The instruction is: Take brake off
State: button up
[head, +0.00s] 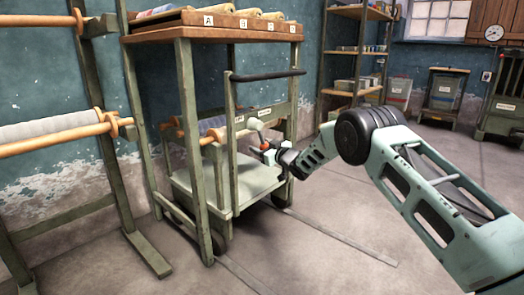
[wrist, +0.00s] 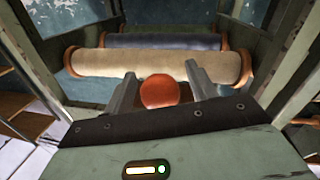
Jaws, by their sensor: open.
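A round orange-red knob (wrist: 158,92) shows in the wrist view between the two grey fingers of my gripper (wrist: 163,86). The fingers are apart, and a gap shows on the knob's right side. I cannot tell whether the left finger touches it. In the head view my gripper (head: 268,152) is at the near right side of a green wheeled cart (head: 232,184), above its low deck. The knob's stem and mounting are mostly hidden.
The cart has a dark push handle (head: 268,75) and stands under a wooden-topped frame (head: 210,36) with lettered labels. Cloth rolls (wrist: 165,66) lie behind the knob. A rack with a roll (head: 55,130) is at left, shelves (head: 357,55) at the back. Floor at right is clear.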

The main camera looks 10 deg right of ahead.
jog(key=shift+w, duration=0.1)
jog(key=shift+c, duration=0.4)
grip_shut()
jog(key=shift+s+a+r+m+p, duration=0.2)
jog(key=shift+a+m+p, duration=0.2)
jog(key=shift+p, duration=0.4)
jog(key=s+a+m+g+p, duration=0.1)
jog(key=s+a+m+p, duration=0.3)
jog(key=m+p, duration=0.3)
jog(key=shift+a+f+m+g+p, duration=0.2)
jog(key=shift+a+m+g+p, duration=0.15)
jog(key=shift+a+p, duration=0.65)
jog(key=shift+s+d, duration=0.1)
jog(key=shift+d, duration=0.05)
jog(key=shift+o, duration=0.4)
grip_release()
